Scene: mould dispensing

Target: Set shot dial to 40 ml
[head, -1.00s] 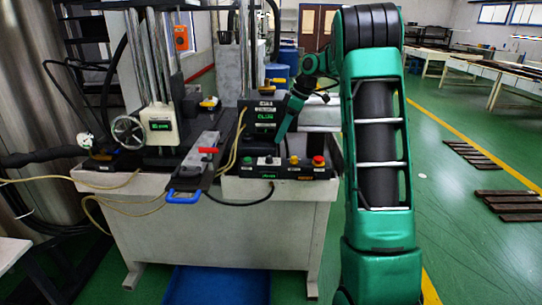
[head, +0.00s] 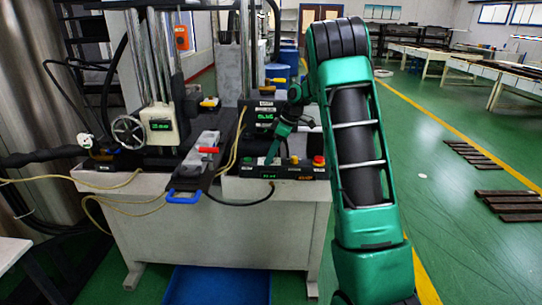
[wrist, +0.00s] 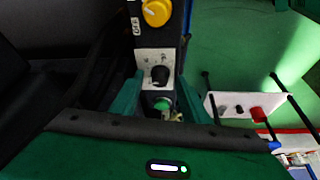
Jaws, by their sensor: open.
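In the wrist view a black dial knob (wrist: 160,75) sits on a small light plate (wrist: 147,58); its scale markings are too small to read. My gripper (wrist: 161,88) is open, with one green finger on each side of the knob in the picture; I cannot tell whether they touch it. In the head view my gripper (head: 270,155) is low in front of the black control unit with green displays (head: 265,116), just above the button panel (head: 285,173). My arm and gripper hide part of that unit and the dial there.
A yellow knob (wrist: 156,12) lies beyond the dial, and a green button (wrist: 163,104) on the near side. A red button (head: 318,160) is at the panel's right end. A blue-handled plate (head: 184,197) and cables lie left.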

